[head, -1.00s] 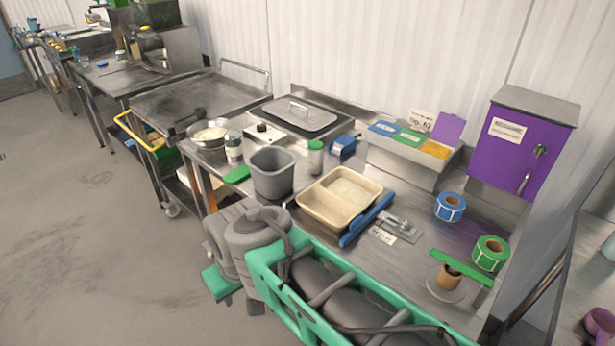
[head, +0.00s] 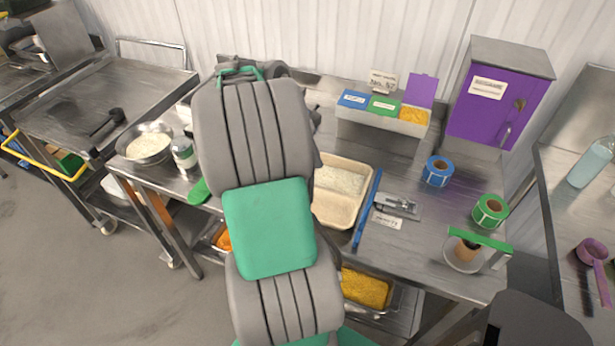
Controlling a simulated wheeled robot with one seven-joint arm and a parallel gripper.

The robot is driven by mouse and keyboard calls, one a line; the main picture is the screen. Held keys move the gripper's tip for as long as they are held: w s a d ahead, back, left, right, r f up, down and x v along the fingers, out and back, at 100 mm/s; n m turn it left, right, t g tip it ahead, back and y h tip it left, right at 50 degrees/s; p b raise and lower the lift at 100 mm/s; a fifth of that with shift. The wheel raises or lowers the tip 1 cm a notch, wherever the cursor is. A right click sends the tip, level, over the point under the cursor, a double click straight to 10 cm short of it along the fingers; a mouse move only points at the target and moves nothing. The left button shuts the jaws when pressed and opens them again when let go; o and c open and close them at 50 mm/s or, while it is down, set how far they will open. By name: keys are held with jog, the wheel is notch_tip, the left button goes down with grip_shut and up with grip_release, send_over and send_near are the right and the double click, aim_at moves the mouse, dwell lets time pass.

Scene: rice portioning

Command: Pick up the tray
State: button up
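The beige tray (head: 336,211) lies on the steel worktable in the head view, right of my raised arm. It has two compartments: white rice fills the far one, and the near one looks empty. My arm covers the tray's left edge. My gripper cannot be made out, as my large grey and green arm links fill the middle of the view.
A blue bar (head: 367,209) lies along the tray's right side, with a metal tool (head: 397,206) beyond it. A bowl of rice (head: 148,145) and a can (head: 184,154) are at the left.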

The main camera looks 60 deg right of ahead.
aim_at(327, 190)
jog(key=x, duration=0.2)
jog(key=s+b+x, duration=0.1)
jog(key=x, duration=0.2)
jog(key=b+x, duration=0.1)
jog(key=x, duration=0.2)
jog(key=shift+s+d, duration=0.3)
jog(key=shift+d, duration=0.05)
jog(key=shift+c, duration=0.2)
jog(key=shift+r, duration=0.1)
grip_shut()
